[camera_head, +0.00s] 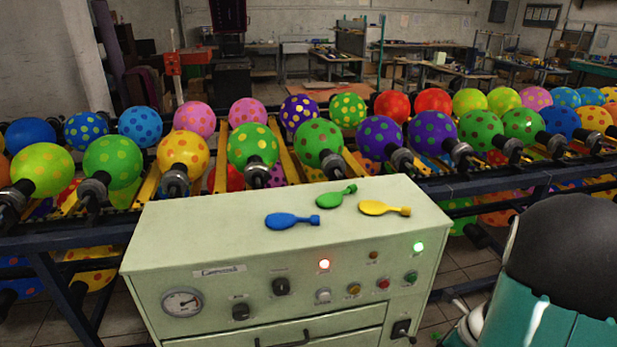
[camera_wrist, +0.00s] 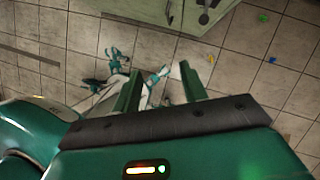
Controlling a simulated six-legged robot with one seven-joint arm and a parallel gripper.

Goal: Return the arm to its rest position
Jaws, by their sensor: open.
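My gripper (camera_wrist: 160,84) shows in the wrist view with its two green fingers apart and nothing between them. It points over the tiled floor, with my own legs seen beyond the fingers. In the head view, a teal and black part of my arm (camera_head: 560,265) fills the lower right, to the right of the machine; the gripper itself is not seen there. A blue uninflated balloon (camera_head: 292,221), a green one (camera_head: 336,196) and a yellow one (camera_head: 384,208) lie on top of the pale green control cabinet (camera_head: 210,222), away from my arm.
Behind the cabinet, a rack (camera_head: 75,236) holds rows of inflated dotted balloons (camera_head: 252,146). The cabinet front has a gauge (camera_head: 182,302), knobs and lit lamps. Small green (camera_wrist: 263,18) and blue (camera_wrist: 272,59) spots show on the floor tiles in the wrist view; I cannot tell what they are.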

